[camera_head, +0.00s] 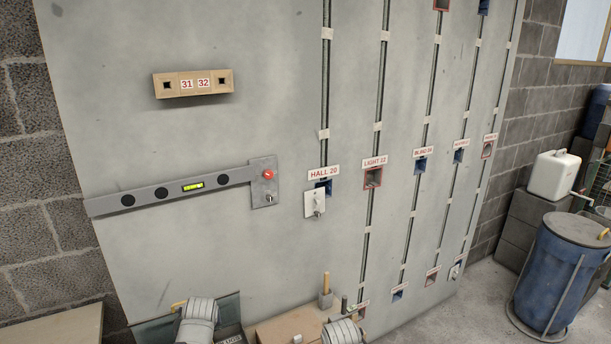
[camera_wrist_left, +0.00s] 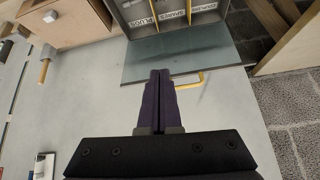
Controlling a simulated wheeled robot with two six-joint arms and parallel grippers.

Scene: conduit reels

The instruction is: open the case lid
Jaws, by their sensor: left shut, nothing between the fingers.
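The case's grey-green lid (camera_head: 228,308) stands raised at the bottom of the head view, in front of the grey board, partly hidden by my left arm. The wrist view shows the lid (camera_wrist_left: 205,50) joined to the case (camera_wrist_left: 129,18), whose labelled compartments with yellow dividers are uncovered. A yellow handle (camera_wrist_left: 191,82) sits on the lid's free edge. My left gripper (camera_wrist_left: 160,73) is shut and empty, its tips overlapping that edge beside the handle; whether they touch the lid I cannot tell. My right gripper is out of view; only part of its arm shows.
A brown box (camera_head: 290,325) is right of the case, with a wooden-handled tool (camera_head: 326,290) by it. A spirit level (camera_head: 170,190) and a white plate (camera_head: 314,204) are on the board. A blue barrel (camera_head: 548,275) stands far right. The board's lower middle is clear.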

